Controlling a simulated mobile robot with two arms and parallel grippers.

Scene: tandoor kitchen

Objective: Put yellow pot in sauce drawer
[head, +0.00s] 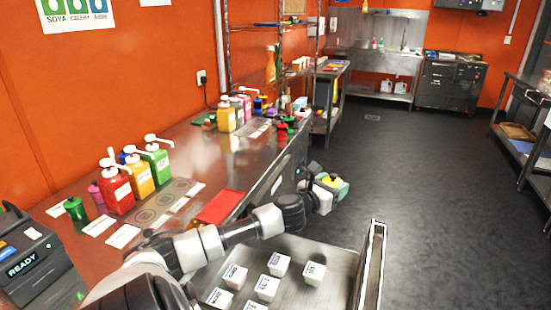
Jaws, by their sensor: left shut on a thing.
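My left arm reaches across from the lower left. My left gripper (326,188) is shut on the yellow pot (329,181), a small yellow piece with green beside it, partly hidden by the fingers. It holds the pot in the air, beyond the far edge of the open drawer (368,268). The drawer is a metal tray pulled out from the counter, with several small white labelled blocks (267,287) in its left and middle part. My right gripper is not in view.
The steel counter (205,150) along the orange wall carries red, orange and green pump bottles (155,160), a red tray (218,207) and cards. A black box marked READY (30,258) stands at lower left. The dark floor (430,190) at right is clear.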

